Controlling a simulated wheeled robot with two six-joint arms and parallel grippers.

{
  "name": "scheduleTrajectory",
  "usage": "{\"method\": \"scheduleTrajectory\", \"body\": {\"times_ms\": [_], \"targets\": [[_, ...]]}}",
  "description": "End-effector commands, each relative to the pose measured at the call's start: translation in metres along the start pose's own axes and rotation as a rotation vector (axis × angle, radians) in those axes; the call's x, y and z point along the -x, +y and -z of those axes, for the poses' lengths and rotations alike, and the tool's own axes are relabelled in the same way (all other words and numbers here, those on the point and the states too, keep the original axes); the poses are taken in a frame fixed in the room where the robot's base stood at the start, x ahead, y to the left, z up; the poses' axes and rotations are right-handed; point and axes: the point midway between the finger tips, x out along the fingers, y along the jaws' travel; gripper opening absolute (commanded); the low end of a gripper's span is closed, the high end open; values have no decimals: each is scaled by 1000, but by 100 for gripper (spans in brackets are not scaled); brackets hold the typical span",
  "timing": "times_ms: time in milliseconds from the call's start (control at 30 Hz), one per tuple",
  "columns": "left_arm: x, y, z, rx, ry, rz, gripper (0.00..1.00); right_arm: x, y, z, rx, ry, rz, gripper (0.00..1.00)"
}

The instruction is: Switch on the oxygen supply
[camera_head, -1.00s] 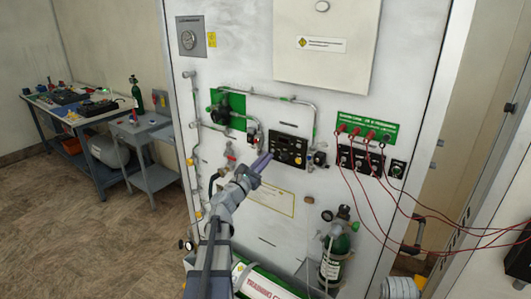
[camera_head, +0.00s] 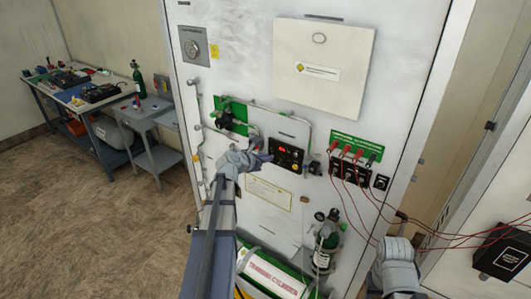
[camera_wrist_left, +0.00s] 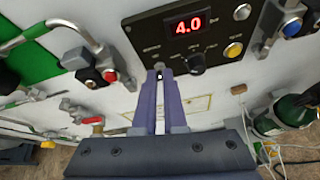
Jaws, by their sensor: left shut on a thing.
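The black control panel (camera_head: 287,152) is on the white upright board. In the left wrist view its red display (camera_wrist_left: 188,25) is lit and reads 4.0. A black knob (camera_wrist_left: 195,63) and a yellow button (camera_wrist_left: 233,49) are below the display. My left gripper (camera_head: 263,158) is at the panel's left side. In the wrist view the left fingers (camera_wrist_left: 159,76) are nearly together at the panel's lower left corner, around a small silver toggle lever (camera_wrist_left: 159,66); its lower part is hidden by the fingertips.
A green-backed valve (camera_head: 230,114) with pipes is left of the panel. Red leads (camera_head: 352,152) hang from sockets on the right. A green oxygen cylinder (camera_head: 326,240) stands below. A workbench (camera_head: 85,100) is at the far left, with open floor before it.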

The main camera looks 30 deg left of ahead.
Motion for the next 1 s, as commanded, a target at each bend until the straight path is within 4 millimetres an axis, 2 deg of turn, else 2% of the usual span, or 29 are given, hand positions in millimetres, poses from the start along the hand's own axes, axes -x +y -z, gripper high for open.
{"method": "scheduleTrajectory", "body": {"times_ms": [133,567,600,867,1000], "targets": [[0,1,-3,0,23,4,0,7,1,0,-2,0,0,50],[-1,1,-2,0,31,5,0,8,1,0,-2,0,0,50],[-1,1,-2,0,31,5,10,8,1,0,-2,0,0,50],[0,0,-2,0,31,6,39,8,1,0,-2,0,0,50],[0,0,-2,-1,32,6,39,8,1,0,-2,0,0,50]]}}
